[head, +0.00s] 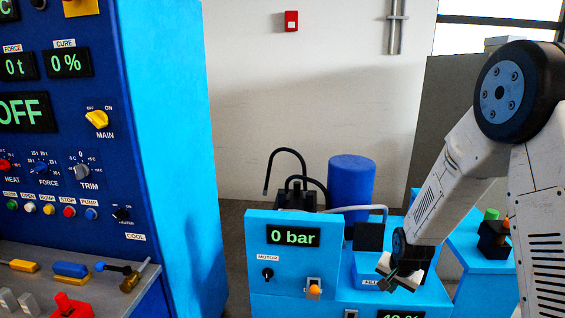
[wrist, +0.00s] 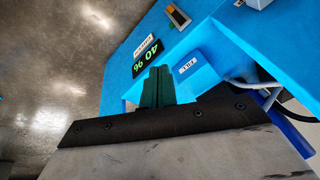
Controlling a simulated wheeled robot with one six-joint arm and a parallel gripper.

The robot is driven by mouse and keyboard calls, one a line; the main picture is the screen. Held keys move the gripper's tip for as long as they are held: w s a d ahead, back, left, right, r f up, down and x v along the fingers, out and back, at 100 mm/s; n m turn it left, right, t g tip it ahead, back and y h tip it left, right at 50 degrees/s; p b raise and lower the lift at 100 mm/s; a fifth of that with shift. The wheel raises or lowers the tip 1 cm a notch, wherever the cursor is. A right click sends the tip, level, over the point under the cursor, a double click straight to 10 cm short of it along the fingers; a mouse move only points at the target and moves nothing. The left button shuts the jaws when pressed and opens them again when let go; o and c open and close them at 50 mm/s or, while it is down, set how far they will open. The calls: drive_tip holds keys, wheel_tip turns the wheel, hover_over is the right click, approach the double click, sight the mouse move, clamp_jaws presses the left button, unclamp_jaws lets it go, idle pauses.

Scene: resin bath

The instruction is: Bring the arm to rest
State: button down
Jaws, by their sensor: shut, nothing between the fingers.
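My arm comes in from the right in the head view, bent at a large dark joint and reaching down and to the left. My gripper (head: 391,281) is at its end, in front of the blue resin unit (head: 262,228). In the wrist view my gripper (wrist: 157,75) shows its dark green fingers together, with nothing held. The fingers point toward the blue unit, near the FILL label (wrist: 187,66) and a green number display (wrist: 147,58). I cannot tell whether the fingertips touch the unit.
A tall blue control cabinet (head: 170,130) stands at the left, with a bench of tools (head: 75,275) before it. The unit has a 0 bar display (head: 292,236). A blue drum (head: 351,183) stands behind. Grey floor (wrist: 50,60) is open at the left of the wrist view.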

drive_tip(key=s+a+r+n+g, duration=0.1)
drive_tip(key=s+r+n, duration=0.3)
drive_tip(key=s+r, duration=1)
drive_tip(key=s+a+r+n+g, duration=0.1)
drive_tip(key=s+a+r+n, duration=0.2)
drive_tip(key=s+r, duration=1.2)
drive_tip(key=shift+s+a+r+n, duration=0.2)
drive_tip(key=shift+s+a+n, duration=0.25)
drive_tip(key=shift+s, duration=2.4)
